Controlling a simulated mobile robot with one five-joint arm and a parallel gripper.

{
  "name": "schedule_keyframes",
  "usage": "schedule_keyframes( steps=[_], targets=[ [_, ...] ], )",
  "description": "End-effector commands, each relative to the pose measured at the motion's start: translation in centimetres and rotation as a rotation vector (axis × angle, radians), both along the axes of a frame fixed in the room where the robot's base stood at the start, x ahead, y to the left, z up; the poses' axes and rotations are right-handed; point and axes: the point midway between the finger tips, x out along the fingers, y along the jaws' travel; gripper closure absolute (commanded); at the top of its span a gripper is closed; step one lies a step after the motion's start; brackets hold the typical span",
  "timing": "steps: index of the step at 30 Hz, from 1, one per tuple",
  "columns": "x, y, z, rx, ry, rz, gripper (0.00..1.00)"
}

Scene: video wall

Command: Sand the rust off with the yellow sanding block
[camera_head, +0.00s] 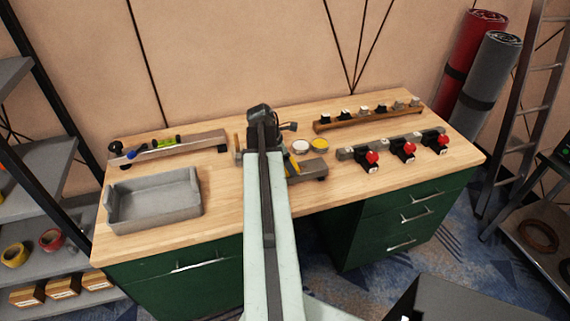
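My arm reaches up the middle of the picture over the wooden workbench (225,200). Its dark end with my gripper (262,122) is above the bench's middle; the fingers are hidden, so I cannot tell open from shut. A small yellow piece (293,162) shows just right of my arm, partly covered; I cannot tell if it is the sanding block. Next to it is a low grey-brown piece (312,168); rust on it cannot be made out. A round yellow-topped tin (319,144) and a pale round tin (300,147) stand behind.
A grey open tray (153,218) is at the bench's left front. A tool rack (185,146) lies behind it. At right are a rail with red knobs (372,157) and a wooden rack (345,121). The bench's right front is clear. Shelves (30,205) stand left, a ladder (525,100) right.

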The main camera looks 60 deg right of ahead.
Motion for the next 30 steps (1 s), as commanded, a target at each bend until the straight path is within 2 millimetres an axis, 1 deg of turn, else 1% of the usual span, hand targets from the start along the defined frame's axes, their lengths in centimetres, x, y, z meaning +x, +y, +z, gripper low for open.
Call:
schedule_keyframes(
  steps=[9,17,27,30],
  targets=[
    [-2.2,-2.2,-0.3,0.000,0.000,-0.002,0.66],
    [-2.7,-2.6,-0.3,-0.001,-0.001,-0.002,0.66],
    [-4.9,-4.7,-0.1,0.000,0.000,-0.002,0.66],
    [-5.3,-5.0,-0.1,0.000,0.000,-0.001,0.66]
  ],
)
